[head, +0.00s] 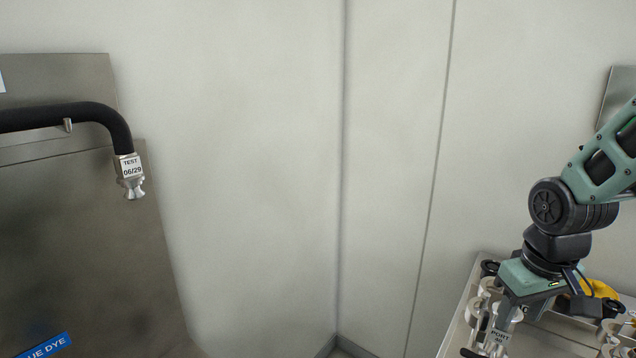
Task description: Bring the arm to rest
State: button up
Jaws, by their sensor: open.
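My arm (591,178) comes in from the right edge and bends down at a dark round joint. My gripper (532,318) hangs below it at the lower right, over a pale bench or tray. Its jaws are open. Parts on the bench crowd around the fingers, and the bottom edge of the picture cuts the view, so I cannot tell whether the fingers touch anything.
A pale bench (463,313) under my gripper carries several pale round fittings, a tag reading PORT (500,337) and a yellow part (600,289). At left, a black hose (88,113) with a TEST tag hangs before a metal panel (80,230). Bare wall fills the middle.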

jog(key=s+a+f+n+b, duration=0.3)
jog(key=s+a+b, duration=0.2)
jog(key=s+a, duration=0.3)
jog(key=s+a+f+n+g+y+b, duration=0.1)
jog(key=s+a+f+n+b, duration=0.2)
jog(key=s+a, duration=0.5)
jog(key=a+f+b, duration=0.1)
jog(key=a+b, duration=0.1)
jog(key=a, duration=0.2)
jog(key=shift+s+a+f+g, duration=0.2)
jog(key=shift+f+g, duration=0.1)
